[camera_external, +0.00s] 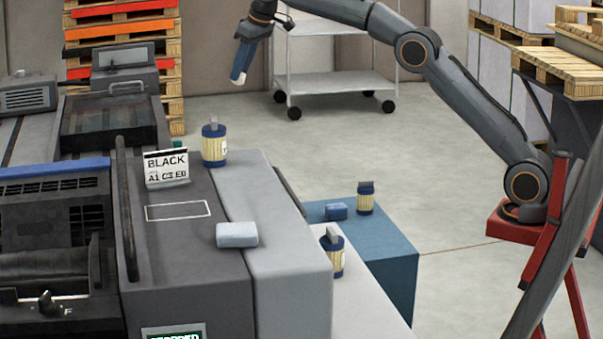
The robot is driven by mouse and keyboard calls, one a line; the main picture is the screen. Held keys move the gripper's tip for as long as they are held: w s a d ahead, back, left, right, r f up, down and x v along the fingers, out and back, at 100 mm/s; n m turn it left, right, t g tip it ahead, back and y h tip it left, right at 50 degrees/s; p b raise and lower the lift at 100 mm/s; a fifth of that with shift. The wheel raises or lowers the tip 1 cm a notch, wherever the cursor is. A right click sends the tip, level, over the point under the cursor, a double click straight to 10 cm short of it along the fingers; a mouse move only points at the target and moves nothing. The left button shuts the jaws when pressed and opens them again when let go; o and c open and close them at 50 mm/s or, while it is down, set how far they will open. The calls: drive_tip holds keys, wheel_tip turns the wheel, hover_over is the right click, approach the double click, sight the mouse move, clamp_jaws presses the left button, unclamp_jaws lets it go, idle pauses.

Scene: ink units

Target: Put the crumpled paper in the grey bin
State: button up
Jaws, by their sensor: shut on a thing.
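My gripper (242,56) hangs at the end of my arm at the top, pointing down in the air left of the white trolley. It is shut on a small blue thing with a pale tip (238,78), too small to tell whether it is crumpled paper. I see no other thing that is clearly crumpled paper, and no grey bin can be made out.
A grey press (180,254) carries a BLACK sign (167,166), a blue-lidded jar (214,148) and a pale block (237,235). A blue box (388,262) bears a dark blue block (336,211) and a jar (365,202). The trolley (340,84) stands behind; open floor lies between.

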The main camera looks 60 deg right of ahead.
drive_tip(key=w+d, duration=0.1)
drive_tip(key=d, duration=0.4)
drive_tip(key=shift+m, duration=0.4)
wheel_tip(320, 180, down, 48)
drive_tip(key=shift+f, duration=0.15)
drive_tip(key=shift+f, duration=0.1)
drive_tip(key=o, duration=1)
